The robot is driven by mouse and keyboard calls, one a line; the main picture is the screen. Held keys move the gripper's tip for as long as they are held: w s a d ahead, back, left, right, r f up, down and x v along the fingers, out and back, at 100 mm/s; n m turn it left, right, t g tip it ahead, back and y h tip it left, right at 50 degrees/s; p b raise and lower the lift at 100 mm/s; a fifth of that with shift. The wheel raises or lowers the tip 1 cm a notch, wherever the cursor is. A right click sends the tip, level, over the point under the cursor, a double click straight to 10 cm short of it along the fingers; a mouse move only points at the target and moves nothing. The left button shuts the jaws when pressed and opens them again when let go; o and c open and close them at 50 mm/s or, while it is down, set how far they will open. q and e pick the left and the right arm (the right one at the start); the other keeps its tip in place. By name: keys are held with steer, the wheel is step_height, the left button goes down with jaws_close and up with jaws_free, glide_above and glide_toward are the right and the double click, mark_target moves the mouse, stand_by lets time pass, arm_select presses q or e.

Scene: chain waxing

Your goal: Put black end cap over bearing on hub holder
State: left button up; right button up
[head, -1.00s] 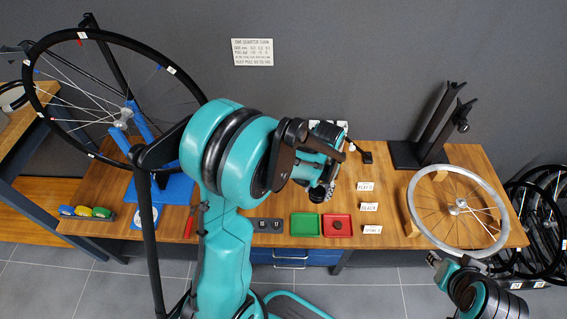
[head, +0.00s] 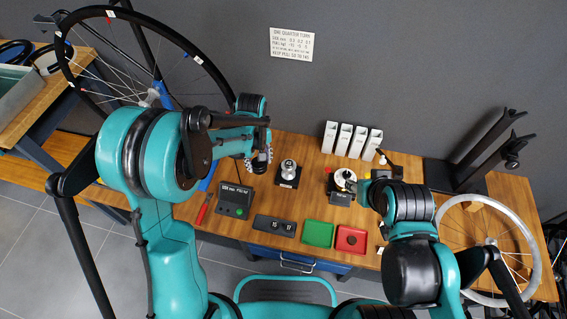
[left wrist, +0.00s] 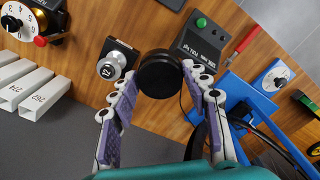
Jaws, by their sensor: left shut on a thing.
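The black end cap (left wrist: 160,75) is a round black disc between the fingertips of my left gripper (left wrist: 158,82) in the left wrist view. The purple-padded fingers are closed on its sides. In the head view my left gripper (head: 258,160) hangs over the left part of the bench, and I cannot make out the cap there. A silver knobbed piece on a black base, seemingly the hub holder (head: 288,173), stands to its right, apart from it. It also shows in the left wrist view (left wrist: 112,67), beside the cap. My right gripper (head: 364,192) is near the dial device; its fingers are unclear.
A black box with a green button (head: 234,201) stands near my left gripper. Green (head: 318,234) and red (head: 351,239) trays lie at the front. White holders (head: 352,140) stand at the back, with a dial device (head: 343,181) before them. Wheels stand at both sides.

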arm_select(q)
steer(key=w+d+f+n+p, duration=0.1)
steer(key=w+d+n, duration=0.1)
steer(key=d+n, duration=0.65)
steer(key=w+d+f+n+p, duration=0.15)
steer(key=d+n, duration=0.35)
steer(key=d, duration=0.6)
steer(key=w+a+f+b, duration=0.1)
steer(key=w+a+f, duration=0.1)
steer(key=a, duration=0.1)
steer(key=w+a+f+b, duration=0.1)
steer(key=w+a+b, duration=0.1)
steer(key=a, duration=0.1)
steer(key=w+a+f+b, duration=0.1)
steer(key=w+a+f, duration=0.1)
steer(key=a, duration=0.1)
steer(key=shift+w+a+f, duration=0.3)
steer(key=shift+w, duration=0.05)
step_height(320, 180, down, 4)
steer(key=shift+f+b, duration=0.1)
steer(key=shift+b, duration=1)
steer(key=shift+a, duration=0.1)
